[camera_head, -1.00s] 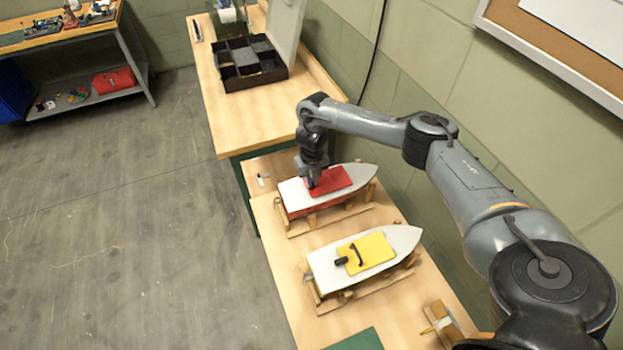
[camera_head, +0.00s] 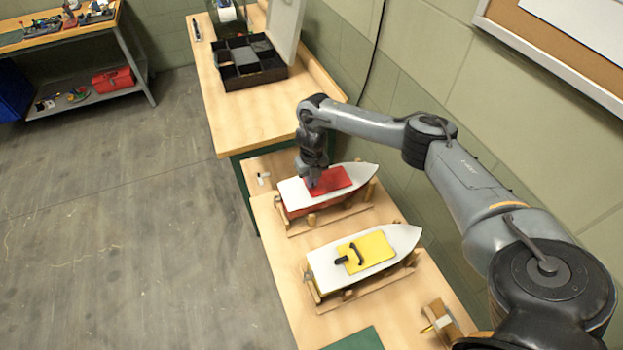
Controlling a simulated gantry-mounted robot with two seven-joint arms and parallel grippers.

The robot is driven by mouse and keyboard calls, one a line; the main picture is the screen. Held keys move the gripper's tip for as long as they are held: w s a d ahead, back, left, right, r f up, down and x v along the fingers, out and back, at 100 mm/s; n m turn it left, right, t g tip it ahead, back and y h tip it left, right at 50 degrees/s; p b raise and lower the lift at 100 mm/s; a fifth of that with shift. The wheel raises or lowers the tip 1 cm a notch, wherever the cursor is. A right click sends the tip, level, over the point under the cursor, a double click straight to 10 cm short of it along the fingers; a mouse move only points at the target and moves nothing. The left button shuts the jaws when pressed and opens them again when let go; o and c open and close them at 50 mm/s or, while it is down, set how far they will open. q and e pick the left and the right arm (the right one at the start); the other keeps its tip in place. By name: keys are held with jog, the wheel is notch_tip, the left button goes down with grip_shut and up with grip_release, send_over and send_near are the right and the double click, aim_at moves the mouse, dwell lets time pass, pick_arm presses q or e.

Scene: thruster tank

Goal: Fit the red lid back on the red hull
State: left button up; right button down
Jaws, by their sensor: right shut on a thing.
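The red hull (camera_head: 300,211) is a boat with a white deck. It rests on a wooden cradle on the bench. The red lid (camera_head: 333,179) lies at the middle of its deck. My right gripper (camera_head: 313,183) points down at the lid's left part and is shut on it. The fingertips and the grip point are mostly hidden by the wrist. I cannot tell whether the lid is seated flush or sits slightly above the deck. My left gripper is not in view.
A second boat, the yellow hull (camera_head: 320,284) with a yellow lid (camera_head: 373,248), sits on a cradle nearer the front. A dark compartment box (camera_head: 245,80) stands on the far bench. A small wooden block (camera_head: 438,315) and a green mat (camera_head: 358,341) lie at the front.

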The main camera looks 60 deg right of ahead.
jog(key=shift+f, duration=0.1)
jog(key=c, duration=1.1)
grip_release()
jog(key=shift+c, duration=0.2)
jog(key=shift+r+p, duration=2.3)
jog(key=shift+r, duration=0.3)
jog(key=shift+r+p, duration=1.2)
jog(key=shift+r, duration=0.25)
